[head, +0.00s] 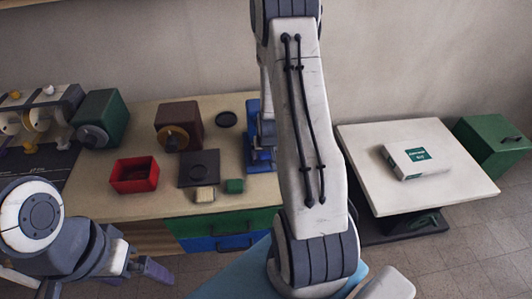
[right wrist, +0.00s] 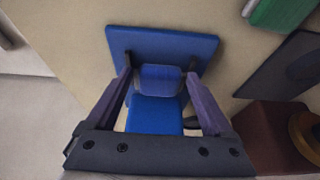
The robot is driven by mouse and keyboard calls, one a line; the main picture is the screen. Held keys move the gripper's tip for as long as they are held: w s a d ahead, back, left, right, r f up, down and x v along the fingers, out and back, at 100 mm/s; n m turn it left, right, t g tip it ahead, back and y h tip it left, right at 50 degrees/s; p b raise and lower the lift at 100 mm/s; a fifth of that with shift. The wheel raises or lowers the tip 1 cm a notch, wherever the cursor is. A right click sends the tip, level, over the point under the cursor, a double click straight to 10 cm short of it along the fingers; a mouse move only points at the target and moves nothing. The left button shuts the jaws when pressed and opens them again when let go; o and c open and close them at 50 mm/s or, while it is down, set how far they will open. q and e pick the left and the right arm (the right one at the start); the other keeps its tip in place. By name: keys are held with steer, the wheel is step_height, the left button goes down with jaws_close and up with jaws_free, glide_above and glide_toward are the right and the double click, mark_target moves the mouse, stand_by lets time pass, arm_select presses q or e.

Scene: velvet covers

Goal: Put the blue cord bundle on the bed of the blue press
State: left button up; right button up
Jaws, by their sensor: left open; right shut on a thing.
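The blue press (head: 261,150) stands at the right end of the worktable in the head view, partly hidden by my right arm. In the right wrist view its flat blue plate (right wrist: 205,46) fills the upper middle, with a further blue part below it. My right gripper (right wrist: 158,82) is shut on a small blue block-like piece, apparently the blue cord bundle (right wrist: 160,76), which appears over the press's plate. I cannot tell whether it touches the plate. My left gripper (head: 145,270) is open and empty at the lower left, in front of the worktable.
The worktable (head: 150,200) also bears a red tray (head: 135,175), a dark plate (head: 199,168), a brown box with a knob (head: 180,125), a green block (head: 234,186) and a cream block (head: 205,194). A white table with a kit box (head: 418,160) stands at the right.

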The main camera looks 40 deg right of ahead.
steer(key=shift+f+b, duration=0.55)
steer(key=shift+f, duration=0.05)
steer(key=o, duration=1.2)
steer(key=shift+r+p, duration=0.5)
steer(key=p+v, duration=0.2)
steer(key=v, duration=1)
